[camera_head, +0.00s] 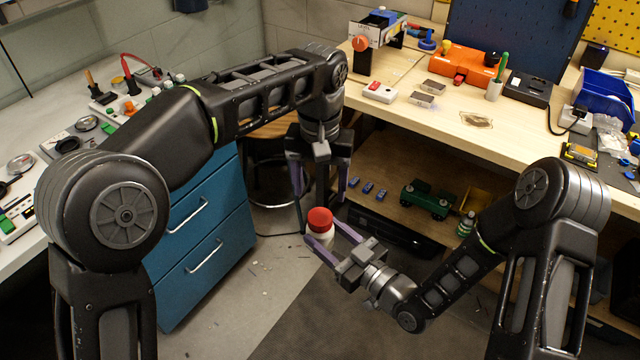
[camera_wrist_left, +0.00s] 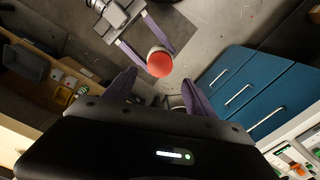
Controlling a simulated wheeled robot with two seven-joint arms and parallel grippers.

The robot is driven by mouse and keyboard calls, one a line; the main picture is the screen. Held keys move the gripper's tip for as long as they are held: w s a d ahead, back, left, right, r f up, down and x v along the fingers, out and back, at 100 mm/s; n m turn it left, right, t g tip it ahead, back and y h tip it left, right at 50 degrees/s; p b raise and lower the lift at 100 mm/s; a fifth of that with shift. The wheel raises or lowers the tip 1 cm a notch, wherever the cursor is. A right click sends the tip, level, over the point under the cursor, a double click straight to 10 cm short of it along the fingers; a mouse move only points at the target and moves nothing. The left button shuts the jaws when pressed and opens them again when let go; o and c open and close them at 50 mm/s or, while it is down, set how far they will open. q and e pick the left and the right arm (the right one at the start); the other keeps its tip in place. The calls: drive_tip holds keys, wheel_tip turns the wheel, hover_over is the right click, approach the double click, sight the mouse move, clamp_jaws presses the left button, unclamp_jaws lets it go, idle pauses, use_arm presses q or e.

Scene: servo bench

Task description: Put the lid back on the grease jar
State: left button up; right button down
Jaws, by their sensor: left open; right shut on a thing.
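The grease jar (camera_head: 321,237) is white and stands upright between the purple fingers of my right gripper (camera_head: 323,233), held in the air over the floor. The red lid (camera_head: 320,218) is on top of the jar; I cannot tell whether it is fully seated. My left gripper (camera_head: 320,190) is open and empty, pointing down just above the lid, with its fingers spread apart. In the left wrist view, the red lid (camera_wrist_left: 159,64) lies just beyond the gap between the open left fingers (camera_wrist_left: 158,84), hiding most of the jar.
Blue drawers (camera_head: 200,240) stand at left, below a cluttered grey counter (camera_head: 30,240). The space around the jar is clear.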

sight(320, 216)
use_arm(q)
drive_tip(key=shift+f, duration=0.15)
drive_tip(key=shift+f, duration=3.85)
clamp_jaws()
drive_tip(key=shift+m, duration=0.9)
drive_tip(key=shift+o, duration=0.6)
unclamp_jaws()
drive_tip(key=shift+r, duration=0.1)
